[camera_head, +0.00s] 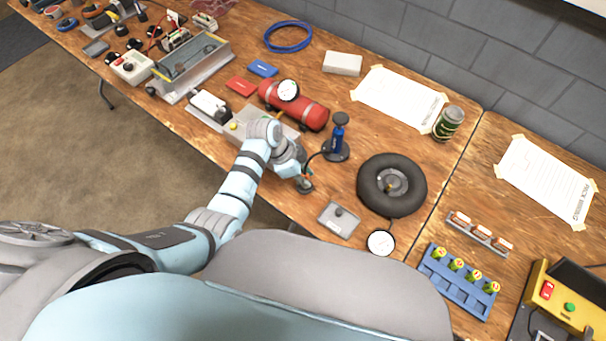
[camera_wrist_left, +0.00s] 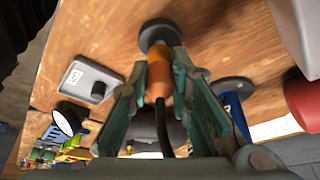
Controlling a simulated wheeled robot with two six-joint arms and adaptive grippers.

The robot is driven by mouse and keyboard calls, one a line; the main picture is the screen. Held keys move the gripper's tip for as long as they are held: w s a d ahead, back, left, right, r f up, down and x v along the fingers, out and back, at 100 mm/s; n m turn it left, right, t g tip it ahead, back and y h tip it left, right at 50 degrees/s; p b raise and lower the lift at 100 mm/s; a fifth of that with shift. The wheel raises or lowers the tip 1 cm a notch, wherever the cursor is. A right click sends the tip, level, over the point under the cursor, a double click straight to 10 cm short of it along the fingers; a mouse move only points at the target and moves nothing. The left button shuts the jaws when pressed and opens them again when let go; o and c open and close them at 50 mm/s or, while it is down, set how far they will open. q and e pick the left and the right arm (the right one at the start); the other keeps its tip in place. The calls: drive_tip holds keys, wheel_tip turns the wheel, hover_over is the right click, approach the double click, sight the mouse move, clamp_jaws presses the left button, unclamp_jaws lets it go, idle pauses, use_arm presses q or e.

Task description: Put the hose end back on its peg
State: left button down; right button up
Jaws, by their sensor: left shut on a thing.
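My left gripper (camera_head: 303,180) is shut on the orange hose end (camera_wrist_left: 158,75), which sits between its two green fingers in the left wrist view. The black hose (camera_wrist_left: 163,130) runs back from it toward the camera. A round dark peg base (camera_wrist_left: 160,33) is on the table right past the hose end's tip; it also shows below the gripper in the head view (camera_head: 306,187). The peg itself is hidden, so I cannot tell whether the hose end is on it or just above it. The blue pump (camera_head: 338,134) stands upright to the right. My right gripper is not in view.
A black tyre (camera_head: 392,184) lies to the right, with a round gauge (camera_head: 381,242) near it. A grey tray with a knob (camera_head: 339,219) lies in front. A red tank (camera_head: 293,105) lies behind. Bare wood shows between the tray and the tyre.

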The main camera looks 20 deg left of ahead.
use_arm(q)
drive_tip(key=shift+f+b, duration=0.4)
drive_tip(key=shift+f, duration=0.2)
drive_tip(key=c, duration=1.4)
unclamp_jaws()
drive_tip(key=v, duration=1.2)
